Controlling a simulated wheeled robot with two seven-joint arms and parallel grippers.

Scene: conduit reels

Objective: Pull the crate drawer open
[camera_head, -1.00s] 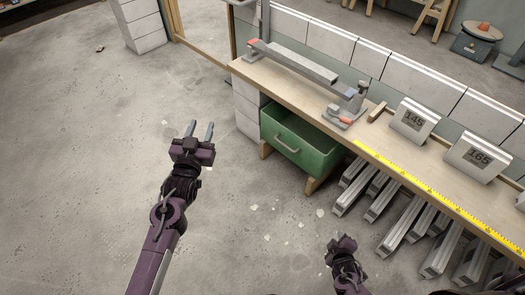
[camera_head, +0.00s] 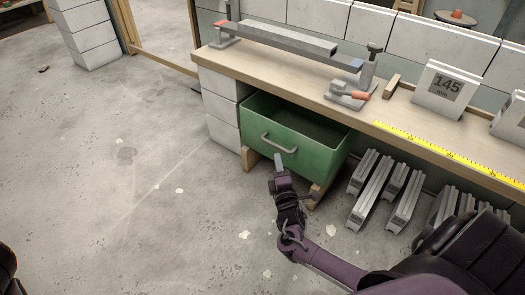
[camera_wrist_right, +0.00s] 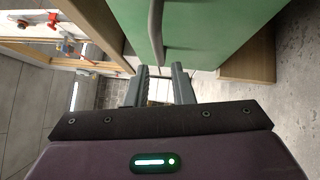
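The green crate drawer (camera_head: 312,158) sits under the workbench, its front facing the aisle and its inside partly visible from above. Its grey bar handle (camera_head: 279,144) is on the front panel. My right gripper (camera_head: 279,160) is just below the handle in the head view. In the right wrist view, the two dark fingers of the right gripper (camera_wrist_right: 161,74) are apart with nothing between them. The handle (camera_wrist_right: 155,32) shows just beyond the fingertips, in front of the green panel (camera_wrist_right: 210,28). I see no contact. My left gripper is not in view.
The wooden workbench (camera_head: 262,65) carries a clamp bar, a yellow measuring tape (camera_head: 450,153) and a white block marked 145 (camera_head: 443,90). Grey conduit lengths (camera_head: 372,190) lie under the bench at right. White blocks (camera_head: 222,108) stand left of the drawer.

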